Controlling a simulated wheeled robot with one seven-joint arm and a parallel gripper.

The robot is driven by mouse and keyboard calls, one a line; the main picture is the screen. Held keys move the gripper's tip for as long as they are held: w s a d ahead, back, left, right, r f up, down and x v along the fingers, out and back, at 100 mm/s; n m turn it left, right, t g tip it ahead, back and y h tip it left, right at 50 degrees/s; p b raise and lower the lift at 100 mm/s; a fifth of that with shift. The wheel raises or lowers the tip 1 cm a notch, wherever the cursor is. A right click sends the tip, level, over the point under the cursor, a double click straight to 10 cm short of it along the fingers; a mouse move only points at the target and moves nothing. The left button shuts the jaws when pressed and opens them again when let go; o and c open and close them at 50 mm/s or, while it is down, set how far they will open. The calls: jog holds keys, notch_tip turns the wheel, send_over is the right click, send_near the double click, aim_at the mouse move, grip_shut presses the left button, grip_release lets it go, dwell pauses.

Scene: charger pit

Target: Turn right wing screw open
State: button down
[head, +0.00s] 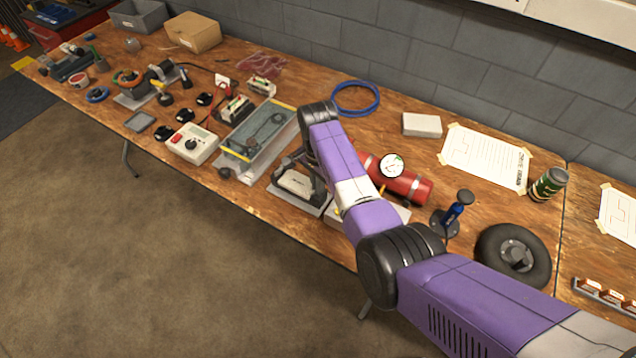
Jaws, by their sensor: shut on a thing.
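A white-topped, battery-like block (297,182) sits in a dark frame on a pale base plate near the table's front edge, in the head view. My purple arm comes in from the lower right, and its black wrist bends down just behind this block. My gripper (308,160) is low at the block's right rear side, small, dark and partly covered by my own arm. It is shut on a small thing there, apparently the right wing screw. The screw itself and the fingertips cannot be made out, nor can how far the screw is turned. The left wing screw cannot be made out either.
A clear tub (255,135) with a yellow rim stands close on the left. A red cylinder (405,184) with a gauge (391,165) lies close on the right, behind my forearm. A blue ring (356,98) lies behind. A black wheel (513,256) is at the right.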

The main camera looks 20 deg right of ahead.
jog(key=shift+n, duration=1.3)
jog(key=c, duration=1.6)
grip_release()
jog(key=shift+r, duration=0.15)
notch_tip(320, 180, up, 8)
jog(key=shift+f, duration=0.2)
